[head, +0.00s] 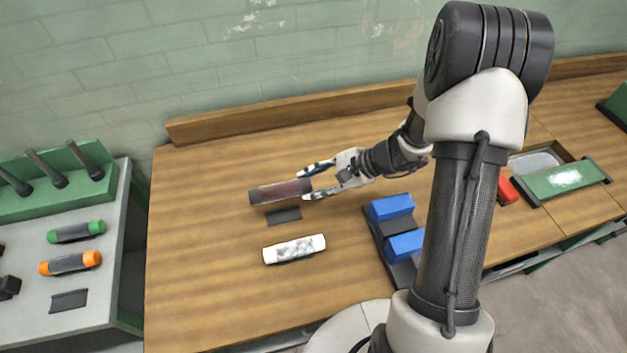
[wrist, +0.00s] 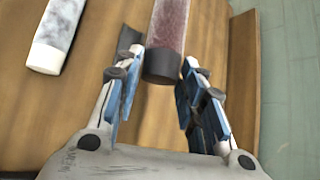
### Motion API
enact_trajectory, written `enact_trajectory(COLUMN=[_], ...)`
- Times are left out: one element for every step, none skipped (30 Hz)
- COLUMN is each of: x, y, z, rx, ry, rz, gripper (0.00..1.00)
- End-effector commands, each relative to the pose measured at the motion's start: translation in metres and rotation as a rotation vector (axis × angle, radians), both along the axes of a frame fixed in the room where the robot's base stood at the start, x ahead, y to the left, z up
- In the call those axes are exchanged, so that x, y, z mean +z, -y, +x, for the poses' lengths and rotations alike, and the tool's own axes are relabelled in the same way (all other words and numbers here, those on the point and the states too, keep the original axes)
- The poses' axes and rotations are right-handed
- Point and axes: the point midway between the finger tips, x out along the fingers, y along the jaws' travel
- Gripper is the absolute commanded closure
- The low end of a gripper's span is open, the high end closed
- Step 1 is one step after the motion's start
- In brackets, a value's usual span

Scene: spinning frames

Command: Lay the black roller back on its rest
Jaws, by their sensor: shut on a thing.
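The black roller (head: 278,191) has dark end caps and a reddish-brown middle. My gripper (head: 306,185) is shut on its right end in the head view. In the wrist view, the roller (wrist: 169,28) sticks out away from my gripper (wrist: 163,64), with its dark cap between the fingers. A dark, low rest (head: 284,215) lies on the wooden table (head: 200,270), just in front of the roller in the head view. Part of it shows left of the roller in the wrist view (wrist: 130,37). The roller's height above the table is hard to tell.
A white-ended roller (head: 294,249) lies in front of the rest. Blue blocks (head: 392,207) in a dark holder stand to the right. A grey side table (head: 110,255) at left bears green-capped (head: 77,232) and orange-capped (head: 71,263) rollers and another dark rest (head: 69,300). A wooden ledge runs behind.

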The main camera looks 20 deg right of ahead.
Motion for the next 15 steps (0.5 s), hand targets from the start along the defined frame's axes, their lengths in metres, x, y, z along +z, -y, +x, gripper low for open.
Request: enact_trajectory(x=[0.000, 0.000, 0.000, -0.001, -0.001, -0.002, -0.003, -0.004, -0.006, -0.007, -0.009, -0.011, -0.013, -0.015, -0.018], y=[0.000, 0.000, 0.000, 0.000, 0.000, 0.000, 0.000, 0.000, 0.000, 0.000, 0.000, 0.000, 0.000, 0.000, 0.000], z=[0.000, 0.000, 0.000, 0.000, 0.000, 0.000, 0.000, 0.000, 0.000, 0.000, 0.000, 0.000, 0.000, 0.000, 0.000], rx=[0.000, 0.000, -0.001, 0.000, 0.000, 0.000, 0.000, 0.000, 0.000, 0.000, 0.000, 0.000, -0.001, -0.001, -0.001], ry=[-0.003, -0.004, -0.005, -0.006, -0.006, -0.006, -0.006, -0.006, -0.006, -0.006, -0.006, -0.006, -0.007, -0.007, -0.007], rz=[0.000, 0.000, 0.000, 0.000, 0.001, 0.001, 0.001, 0.001, 0.001, 0.001, 0.001, 0.001, 0.002, 0.002, 0.002], gripper=[0.92, 0.92, 0.92, 0.92, 0.92, 0.92, 0.92, 0.92, 0.92, 0.92, 0.92, 0.92, 0.92, 0.92, 0.92])
